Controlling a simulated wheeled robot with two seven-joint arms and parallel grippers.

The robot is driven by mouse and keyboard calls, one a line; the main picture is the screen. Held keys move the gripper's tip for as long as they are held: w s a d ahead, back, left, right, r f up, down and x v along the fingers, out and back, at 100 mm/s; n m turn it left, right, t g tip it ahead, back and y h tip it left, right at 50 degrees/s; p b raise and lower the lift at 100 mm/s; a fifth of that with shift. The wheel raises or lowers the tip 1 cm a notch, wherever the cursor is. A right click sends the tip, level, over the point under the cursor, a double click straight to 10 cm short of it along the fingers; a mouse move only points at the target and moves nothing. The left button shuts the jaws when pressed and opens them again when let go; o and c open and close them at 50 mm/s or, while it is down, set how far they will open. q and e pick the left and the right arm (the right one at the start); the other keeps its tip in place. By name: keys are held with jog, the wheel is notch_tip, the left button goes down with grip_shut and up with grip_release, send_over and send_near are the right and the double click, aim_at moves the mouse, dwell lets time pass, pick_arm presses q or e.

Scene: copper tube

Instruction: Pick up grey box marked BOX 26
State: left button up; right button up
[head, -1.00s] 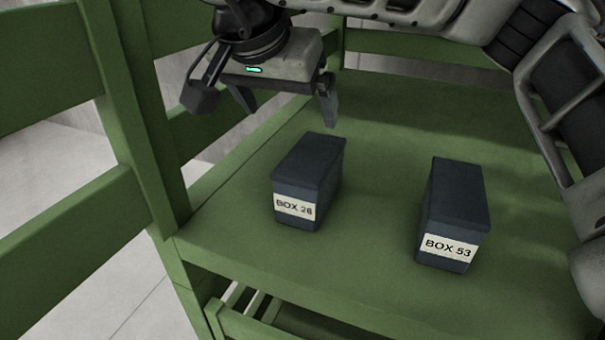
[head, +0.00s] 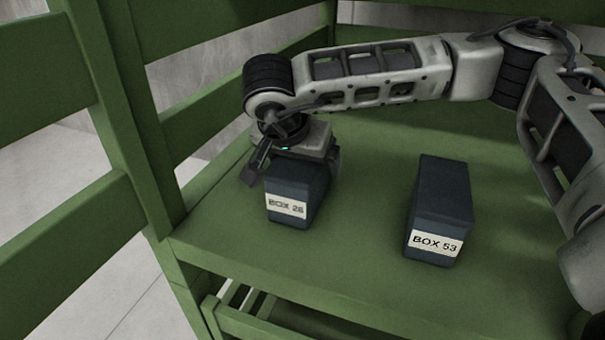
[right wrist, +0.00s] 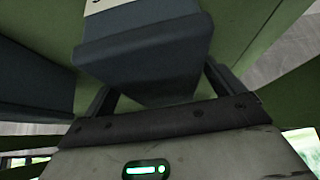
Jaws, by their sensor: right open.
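The dark grey box marked BOX 26 (head: 292,188) stands upright on the green shelf, its white label facing the front edge. My right gripper (head: 293,172) is at the rear of its lid, with one finger on each side. The jaws are open and some of the box's back is hidden. In the right wrist view BOX 26 (right wrist: 150,60) lies between the two open fingers (right wrist: 160,90); contact cannot be told. My left gripper is not in view.
A similar box marked BOX 53 (head: 440,200) stands to the right on the green shelf (head: 350,250), with a clear gap between. It also shows at the left of the right wrist view (right wrist: 35,75). A green post (head: 140,120) and rails close off the left side.

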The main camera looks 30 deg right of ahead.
jog(key=shift+w+d+f, duration=0.1)
jog(key=shift+d+f, duration=0.05)
jog(key=shift+f, duration=0.1)
jog(key=c, duration=1.2)
jog(key=shift+c, duration=0.9)
jog(key=shift+r, duration=0.15)
